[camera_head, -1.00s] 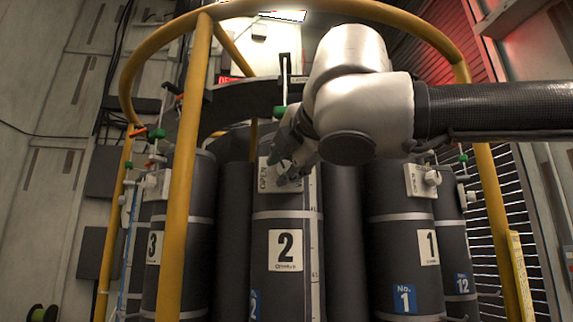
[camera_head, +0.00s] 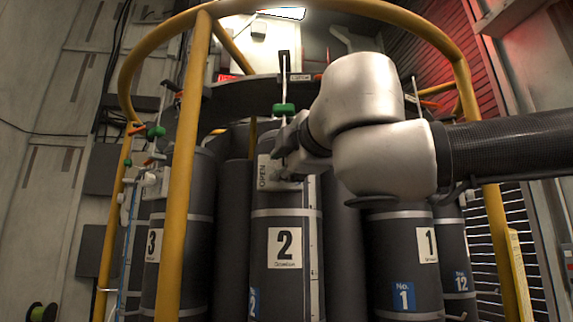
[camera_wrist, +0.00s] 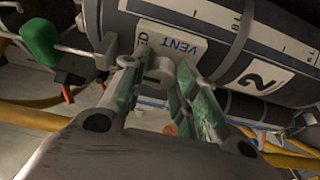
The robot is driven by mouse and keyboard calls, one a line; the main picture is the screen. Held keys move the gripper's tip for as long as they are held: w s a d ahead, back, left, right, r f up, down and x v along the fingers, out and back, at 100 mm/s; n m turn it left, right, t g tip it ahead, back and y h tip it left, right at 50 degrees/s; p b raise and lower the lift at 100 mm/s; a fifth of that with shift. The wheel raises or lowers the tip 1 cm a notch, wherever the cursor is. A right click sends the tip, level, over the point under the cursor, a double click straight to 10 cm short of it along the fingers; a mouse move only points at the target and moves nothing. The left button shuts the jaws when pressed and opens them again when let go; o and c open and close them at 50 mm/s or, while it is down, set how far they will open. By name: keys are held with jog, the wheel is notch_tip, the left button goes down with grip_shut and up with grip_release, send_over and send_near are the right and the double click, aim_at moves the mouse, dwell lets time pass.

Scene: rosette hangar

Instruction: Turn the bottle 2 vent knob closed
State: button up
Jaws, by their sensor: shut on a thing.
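Bottle 2 (camera_head: 268,225) is the dark grey cylinder in the middle of the head view, with a white "2" label (camera_head: 285,247). Its pale vent plate (camera_head: 263,172) reads OPEN in the head view. In the wrist view the plate (camera_wrist: 180,45) shows VENT and part of another word. The vent knob (camera_wrist: 160,70) is pale and round and sits between my green-padded fingers. My gripper (camera_wrist: 160,82) is shut on the knob. In the head view my gripper (camera_head: 284,170) comes in from the right and hides the knob.
A yellow guard frame (camera_head: 183,180) surrounds the bottles, one post just left of bottle 2. Bottle 3 (camera_head: 150,285) stands left, bottle 1 (camera_head: 385,240) right. A green valve handle (camera_head: 284,108) is close above my gripper; one also shows in the wrist view (camera_wrist: 40,42).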

jog(key=shift+f, duration=0.1)
jog(key=o, duration=1)
jog(key=v, duration=1.2)
